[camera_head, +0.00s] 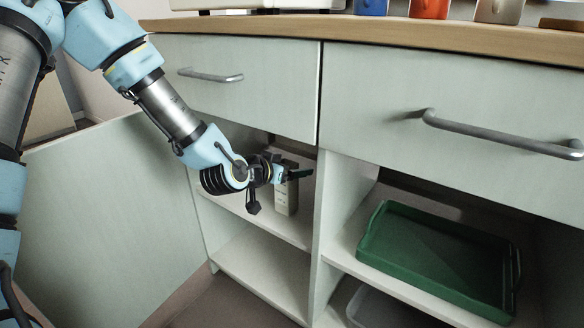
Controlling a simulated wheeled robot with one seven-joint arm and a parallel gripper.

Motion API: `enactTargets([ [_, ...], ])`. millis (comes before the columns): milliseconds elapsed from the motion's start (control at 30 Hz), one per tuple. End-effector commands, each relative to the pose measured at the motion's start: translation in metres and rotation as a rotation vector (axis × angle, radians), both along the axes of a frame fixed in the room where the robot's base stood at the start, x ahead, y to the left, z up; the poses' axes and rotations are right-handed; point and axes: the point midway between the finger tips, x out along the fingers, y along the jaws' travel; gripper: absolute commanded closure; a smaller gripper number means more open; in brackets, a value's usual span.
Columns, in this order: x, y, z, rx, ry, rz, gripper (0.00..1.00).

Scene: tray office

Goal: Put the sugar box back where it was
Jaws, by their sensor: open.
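A pale upright box (287,196), which looks like the sugar box, stands on the upper shelf (262,220) of the left cabinet compartment. Its printing is too small to read. My gripper (293,174) is open, inside the compartment, in front of the box's upper part. The gripper and wrist hide part of the box. I cannot tell whether the fingers touch it.
The cabinet door (110,215) stands open at the left. A divider (338,215) separates the compartments. A green tray (435,255) lies on the right shelf above a grey bin (385,308). Drawer handles (500,138) stick out above. Several mugs (429,8) stand on the counter (390,31).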

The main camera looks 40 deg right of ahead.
Motion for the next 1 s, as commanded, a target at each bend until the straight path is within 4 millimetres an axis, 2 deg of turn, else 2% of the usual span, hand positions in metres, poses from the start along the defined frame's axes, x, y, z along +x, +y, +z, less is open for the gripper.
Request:
enactTargets([
  [267,0.000,0.002,0.005,0.000,0.000,0.001,0.13],
  [467,-0.008,0.032,0.019,0.002,-0.001,0.001,0.13],
  [700,-0.021,0.084,0.042,0.002,-0.001,0.001,0.13],
  [1000,-0.025,0.097,0.051,0.001,0.004,0.000,0.13],
])
